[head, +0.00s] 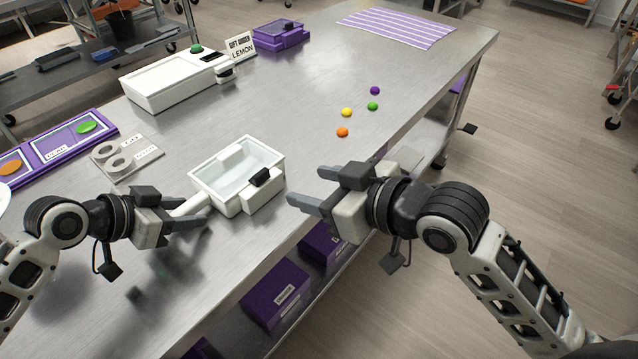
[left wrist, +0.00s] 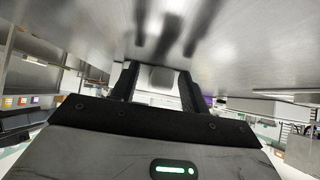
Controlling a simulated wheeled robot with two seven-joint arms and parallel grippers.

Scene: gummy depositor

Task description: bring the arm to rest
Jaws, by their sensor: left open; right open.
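My left gripper (head: 190,211) is open at the white handle of a white box-shaped vessel (head: 214,197) with a clear inside and a black clip on its rim. The handle appears to lie between the fingers; I cannot tell whether they touch it. In the left wrist view the two dark fingers (left wrist: 157,85) are apart, with a pale shape between them. My right gripper (head: 310,188) is open and empty, right of the vessel near the table's front edge.
On the steel table (head: 300,80) are several small coloured balls (head: 347,112), a white machine (head: 165,88) with a green button, a LEMON sign (head: 241,47), a purple box (head: 278,36), a striped mat (head: 398,27), a purple board (head: 70,143) and a grey holder (head: 126,158). Purple bins (head: 275,295) sit below.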

